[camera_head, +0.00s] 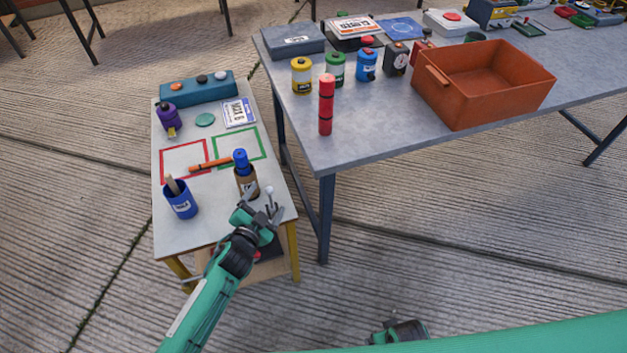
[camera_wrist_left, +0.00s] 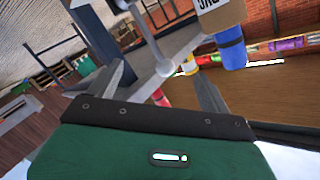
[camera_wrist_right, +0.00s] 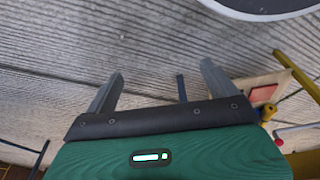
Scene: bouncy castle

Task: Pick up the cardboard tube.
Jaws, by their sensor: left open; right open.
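A brown cardboard tube (camera_head: 246,185) with dark print stands upright near the right edge of the small white table. A blue capped piece (camera_head: 241,161) sticks out of its top. In the left wrist view the brown printed side (camera_wrist_left: 222,14) and blue piece (camera_wrist_left: 231,48) show upside down at the upper right. My left gripper (camera_head: 272,210) is open and empty, just to the near right of the tube, apart from it in the left wrist view. My right gripper (camera_wrist_right: 160,75) is open and empty over bare ground; only part of it shows at the bottom of the head view.
A white ball on a thin stem (camera_head: 269,190) stands beside the tube, close to my left fingers. A blue cup (camera_head: 180,200) stands left of it and an orange stick (camera_head: 210,164) lies behind. The grey table (camera_head: 340,155) on the right holds a red tube (camera_head: 326,104) and an orange bin (camera_head: 485,90).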

